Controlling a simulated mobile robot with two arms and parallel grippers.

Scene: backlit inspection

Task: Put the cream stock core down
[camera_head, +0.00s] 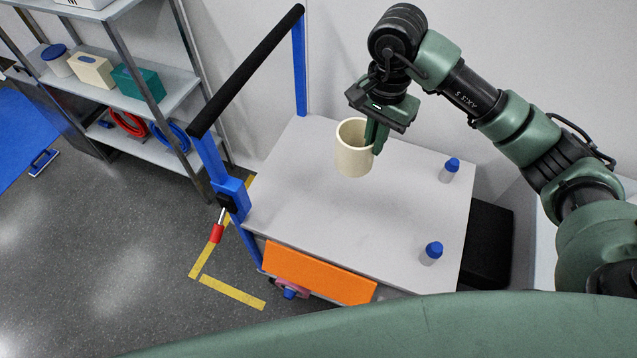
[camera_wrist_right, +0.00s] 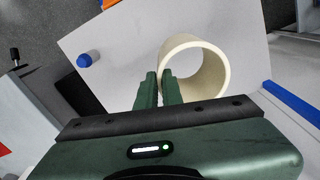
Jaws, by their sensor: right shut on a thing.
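The cream stock core (camera_head: 354,158) is a short, hollow, upright cylinder over the grey top of a cart (camera_head: 290,215). My right gripper (camera_head: 375,138) comes down from above and is shut on the core's right wall, one finger inside and one outside. In the right wrist view the core (camera_wrist_right: 222,82) shows its open end, with the green fingers (camera_wrist_right: 161,88) at its left wall. I cannot tell whether the core's base touches the cart top. My left gripper is not in view.
A black push handle (camera_head: 247,68) on blue posts rises at the left. Shelves (camera_head: 150,90) stand beyond. The cart top's middle and left are clear.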

